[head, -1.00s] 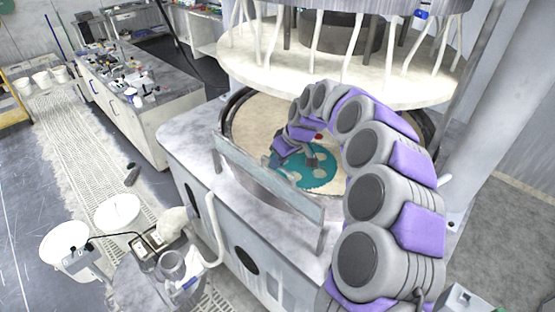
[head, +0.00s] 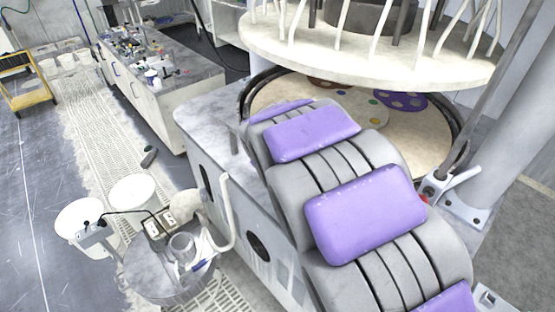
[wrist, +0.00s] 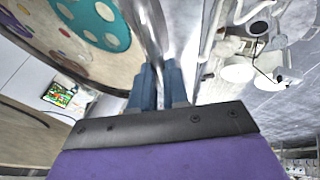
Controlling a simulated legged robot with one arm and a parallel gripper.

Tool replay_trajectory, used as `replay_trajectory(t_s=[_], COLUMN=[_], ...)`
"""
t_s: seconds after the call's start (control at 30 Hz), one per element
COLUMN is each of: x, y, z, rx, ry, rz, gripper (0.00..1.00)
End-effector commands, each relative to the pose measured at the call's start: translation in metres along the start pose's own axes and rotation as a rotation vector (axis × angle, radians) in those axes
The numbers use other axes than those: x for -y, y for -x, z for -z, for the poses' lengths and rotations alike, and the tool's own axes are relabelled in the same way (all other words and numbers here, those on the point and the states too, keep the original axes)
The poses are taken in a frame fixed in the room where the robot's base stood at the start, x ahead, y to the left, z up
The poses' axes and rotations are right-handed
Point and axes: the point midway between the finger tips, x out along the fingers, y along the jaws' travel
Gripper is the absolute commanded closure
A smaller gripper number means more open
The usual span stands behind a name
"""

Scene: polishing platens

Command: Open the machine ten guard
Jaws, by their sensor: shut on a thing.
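The machine guard (wrist: 152,30) shows in the wrist view as a grey metal strip running up from between my fingers, beside the round platen. My gripper (wrist: 160,76) has two blue fingers closed on the guard's edge. In the head view, my thick grey and purple arm covers my gripper and most of the guard, so its angle cannot be told there. The pale platen (head: 415,145) lies behind the arm in the machine, with a purple carrier disc (head: 405,100) on it. A teal carrier disc (wrist: 92,22) shows in the wrist view.
A large white upper plate (head: 370,52) with hanging hoses is above the platen. A grey post stands at the right. White buckets (head: 84,222) and a steel drum (head: 165,275) stand at the left front. A workbench (head: 150,100) is behind them.

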Motion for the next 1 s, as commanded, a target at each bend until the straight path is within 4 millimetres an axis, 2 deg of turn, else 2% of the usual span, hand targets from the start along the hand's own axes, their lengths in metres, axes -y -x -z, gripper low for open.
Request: replay_trajectory(t_s=[0.03, 0.2, 0.57, 1.0], x=[0.009, 0.028, 0.056, 0.083], y=[-0.005, -0.011, -0.021, -0.039], z=[-0.006, -0.007, -0.01, -0.016], rx=[0.013, 0.011, 0.011, 0.011], ry=[0.019, 0.06, 0.127, 0.124], rz=[-0.031, -0.134, -0.304, -0.299], gripper=[1.0, 1.0, 1.0, 1.0])
